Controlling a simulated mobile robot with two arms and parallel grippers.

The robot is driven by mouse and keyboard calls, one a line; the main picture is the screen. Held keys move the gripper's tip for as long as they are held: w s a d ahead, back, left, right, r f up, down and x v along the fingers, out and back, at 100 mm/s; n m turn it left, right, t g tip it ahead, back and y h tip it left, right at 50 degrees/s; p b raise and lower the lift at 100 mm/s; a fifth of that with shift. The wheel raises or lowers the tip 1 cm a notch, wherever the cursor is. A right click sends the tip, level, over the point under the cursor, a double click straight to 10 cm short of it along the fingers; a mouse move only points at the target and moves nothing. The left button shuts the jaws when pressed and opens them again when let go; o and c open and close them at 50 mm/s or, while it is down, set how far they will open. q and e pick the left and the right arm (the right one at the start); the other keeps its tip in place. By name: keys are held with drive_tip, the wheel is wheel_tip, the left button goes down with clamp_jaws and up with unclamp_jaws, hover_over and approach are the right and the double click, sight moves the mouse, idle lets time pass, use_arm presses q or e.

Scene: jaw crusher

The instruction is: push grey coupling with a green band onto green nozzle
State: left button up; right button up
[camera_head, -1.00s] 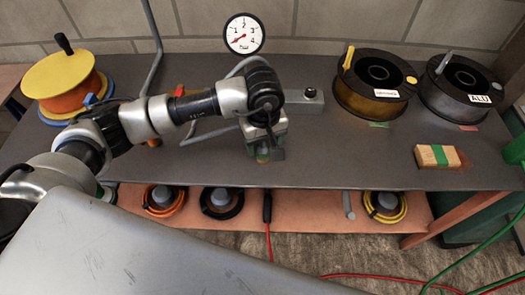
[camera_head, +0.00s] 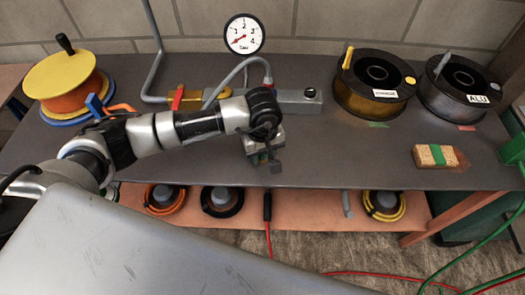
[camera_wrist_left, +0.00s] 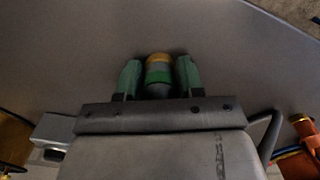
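My left gripper (camera_head: 262,158) hangs over the middle of the dark table near its front edge, pointing down. In the left wrist view, its two greenish fingers (camera_wrist_left: 159,78) flank a small round piece, the grey coupling with a green band (camera_wrist_left: 159,77). The piece has a grey end near the palm and a brass-coloured far end. The fingers look closed against its sides. In the head view the coupling is mostly hidden by the gripper. I cannot clearly pick out the green nozzle. My right gripper is not in view.
A yellow and orange reel (camera_head: 65,82) stands at the left. A pressure gauge (camera_head: 244,34) and a grey block (camera_head: 300,101) are at the back. Two dark spools (camera_head: 373,84) (camera_head: 460,88) stand at back right. A green-banded wooden block (camera_head: 436,156) lies in front of them.

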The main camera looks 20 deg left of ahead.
use_arm(q)
drive_tip(key=shift+r, duration=0.1)
drive_tip(key=shift+r, duration=0.4)
drive_tip(key=r, duration=0.1)
drive_tip(key=d+r+b, duration=0.1)
drive_tip(key=r, duration=0.1)
drive_tip(key=shift+r, duration=0.3)
drive_tip(key=d+r, duration=0.2)
drive_tip(key=d, duration=0.1)
drive_tip(key=d+r+b, duration=0.1)
drive_tip(key=d+r, duration=0.1)
drive_tip(key=d, duration=0.2)
drive_tip(key=d+r+b, duration=0.1)
drive_tip(key=d+r, duration=0.1)
drive_tip(key=d, duration=0.1)
drive_tip(key=shift+w+d+r, duration=0.2)
drive_tip(key=shift+d+r, duration=0.05)
drive_tip(key=shift+d, duration=0.1)
drive_tip(key=shift+a, duration=0.1)
